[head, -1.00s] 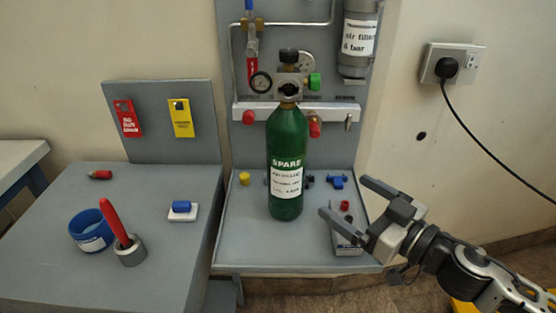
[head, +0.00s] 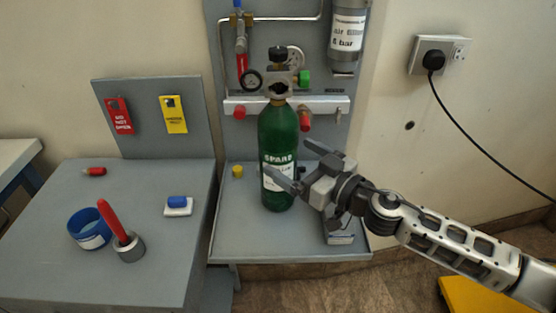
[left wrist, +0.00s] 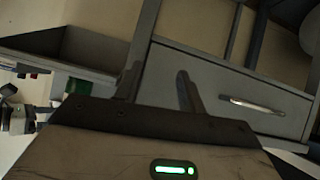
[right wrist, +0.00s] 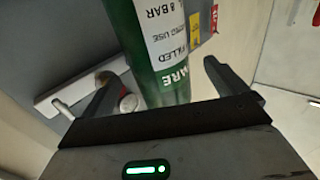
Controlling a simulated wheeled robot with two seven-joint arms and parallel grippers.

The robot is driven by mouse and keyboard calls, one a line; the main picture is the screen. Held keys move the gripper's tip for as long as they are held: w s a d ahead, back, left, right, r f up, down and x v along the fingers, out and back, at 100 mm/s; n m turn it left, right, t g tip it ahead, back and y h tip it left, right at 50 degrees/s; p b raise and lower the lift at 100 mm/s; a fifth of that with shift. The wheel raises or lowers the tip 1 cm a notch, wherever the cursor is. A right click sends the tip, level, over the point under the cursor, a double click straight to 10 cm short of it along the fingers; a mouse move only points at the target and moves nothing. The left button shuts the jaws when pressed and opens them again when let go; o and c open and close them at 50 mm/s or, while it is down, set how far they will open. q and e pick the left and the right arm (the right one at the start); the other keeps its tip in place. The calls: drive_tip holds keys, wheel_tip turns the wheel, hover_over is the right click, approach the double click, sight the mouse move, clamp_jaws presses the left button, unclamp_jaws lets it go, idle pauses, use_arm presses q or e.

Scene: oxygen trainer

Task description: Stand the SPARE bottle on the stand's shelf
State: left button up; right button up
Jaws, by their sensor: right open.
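The green SPARE bottle (head: 277,140) stands upright on the stand's shelf (head: 290,243), with its valve and dark knob on top. My right gripper (head: 290,166) is open at the bottle's right side, level with its label. In the right wrist view the bottle (right wrist: 155,60) shows between the open fingers (right wrist: 165,85). The head view does not show clearly whether a finger touches it. My left gripper (left wrist: 155,90) shows only in the left wrist view. Its fingers are apart with no object seen between them, facing a grey drawer front.
The grey side table (head: 50,190) holds a blue tape roll (head: 90,228), a red-handled tool in a grey cup (head: 129,247) and a blue-and-white block (head: 178,206). Behind the bottle is a panel with a white rail (head: 330,103). A small box (head: 340,237) sits at the shelf's right.

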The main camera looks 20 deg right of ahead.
sight(278, 144)
drive_tip(key=p+x, duration=0.1)
drive_tip(key=x, duration=0.4)
drive_tip(key=shift+r, duration=0.15)
drive_tip(key=shift+w, duration=0.15)
drive_tip(key=c, duration=1.8)
drive_tip(key=shift+w+r, duration=0.15)
drive_tip(key=shift+r, duration=0.1)
drive_tip(key=c, duration=0.3)
